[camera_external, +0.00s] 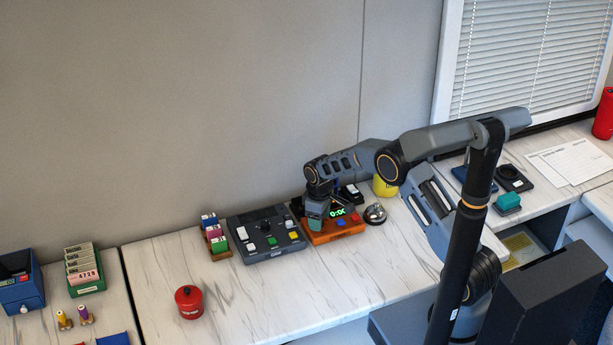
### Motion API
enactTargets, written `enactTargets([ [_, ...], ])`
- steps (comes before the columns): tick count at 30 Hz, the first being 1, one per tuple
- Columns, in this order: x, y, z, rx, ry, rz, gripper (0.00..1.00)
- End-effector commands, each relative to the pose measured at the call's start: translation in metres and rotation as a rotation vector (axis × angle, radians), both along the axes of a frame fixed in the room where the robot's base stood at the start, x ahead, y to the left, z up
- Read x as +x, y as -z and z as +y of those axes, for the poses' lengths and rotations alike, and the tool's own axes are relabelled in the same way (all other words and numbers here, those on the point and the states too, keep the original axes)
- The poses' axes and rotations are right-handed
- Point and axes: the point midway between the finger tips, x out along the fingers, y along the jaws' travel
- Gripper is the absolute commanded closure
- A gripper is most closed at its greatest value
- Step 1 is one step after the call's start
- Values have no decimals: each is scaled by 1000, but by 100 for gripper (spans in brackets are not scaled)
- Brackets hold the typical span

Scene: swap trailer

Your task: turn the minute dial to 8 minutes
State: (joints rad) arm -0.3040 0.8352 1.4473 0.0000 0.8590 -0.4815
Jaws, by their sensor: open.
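An orange timer box (325,235) stands on the marble-patterned counter. Its green lit display (337,212) seems to start with 0:0, and the last digit is too small to read surely. A red button (340,223) and a blue button (354,218) show on its front right. My gripper (315,222) points down at the left part of the box, its jaws open. I cannot tell whether the fingers touch anything.
A dark grey panel (268,250) with several coloured buttons stands close left of the box. The counter in front of the box is clear.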

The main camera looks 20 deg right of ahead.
Motion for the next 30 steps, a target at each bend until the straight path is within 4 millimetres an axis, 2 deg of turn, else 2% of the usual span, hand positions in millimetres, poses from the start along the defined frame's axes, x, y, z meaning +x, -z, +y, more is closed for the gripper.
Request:
enactTargets([
  [5, 0, 0, 0, 0, 0, 0, 46],
  [20, 0, 0, 0, 0, 0, 0, 93],
  [30, 0, 1, 0, 1, 70, -1, 93],
])
